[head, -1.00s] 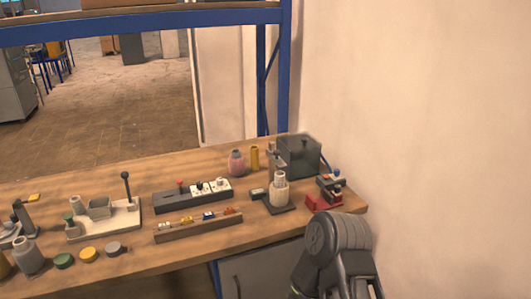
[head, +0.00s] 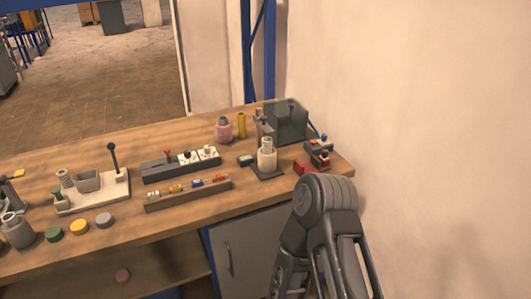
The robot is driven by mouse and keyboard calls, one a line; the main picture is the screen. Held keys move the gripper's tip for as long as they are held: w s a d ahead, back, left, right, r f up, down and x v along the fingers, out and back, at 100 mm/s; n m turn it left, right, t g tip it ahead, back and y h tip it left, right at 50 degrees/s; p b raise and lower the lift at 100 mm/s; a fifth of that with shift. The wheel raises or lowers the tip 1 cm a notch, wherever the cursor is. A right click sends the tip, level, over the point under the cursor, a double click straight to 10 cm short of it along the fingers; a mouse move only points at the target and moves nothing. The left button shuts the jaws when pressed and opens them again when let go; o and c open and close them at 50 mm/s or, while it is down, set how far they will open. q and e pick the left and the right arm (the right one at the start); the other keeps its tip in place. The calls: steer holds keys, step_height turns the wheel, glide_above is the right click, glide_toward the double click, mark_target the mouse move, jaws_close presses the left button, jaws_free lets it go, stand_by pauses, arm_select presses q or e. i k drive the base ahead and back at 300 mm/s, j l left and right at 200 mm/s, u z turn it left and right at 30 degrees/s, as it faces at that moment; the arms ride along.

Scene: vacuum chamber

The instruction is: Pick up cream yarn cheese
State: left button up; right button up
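A cream yarn cheese (head: 266,160), a pale cylinder with a narrower top, stands upright on a dark flat base near the right end of the wooden bench. One of my arms reaches up from the bottom right in the head view, in front of the bench's right end. Its gripper is not visible. My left gripper is also out of view. Nothing touches the cream cheese.
A dark box (head: 287,122) stands behind it and a red-and-black device (head: 314,158) to its right. A pink bottle (head: 223,129) and yellow cylinder (head: 241,124) stand behind left. A switch strip (head: 180,164) and wooden rack (head: 188,194) lie left. A wall closes the right side.

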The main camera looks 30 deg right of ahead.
mark_target(267, 163)
steer(key=j+z, duration=0.1)
steer(key=z, duration=0.4)
steer(key=j+z, duration=0.1)
steer(key=z, duration=0.4)
steer(key=j+z, duration=0.15)
steer(key=z, duration=0.35)
steer(key=j+z, duration=0.15)
steer(key=z, duration=0.35)
steer(key=j+z, duration=0.1)
steer(key=z, duration=0.4)
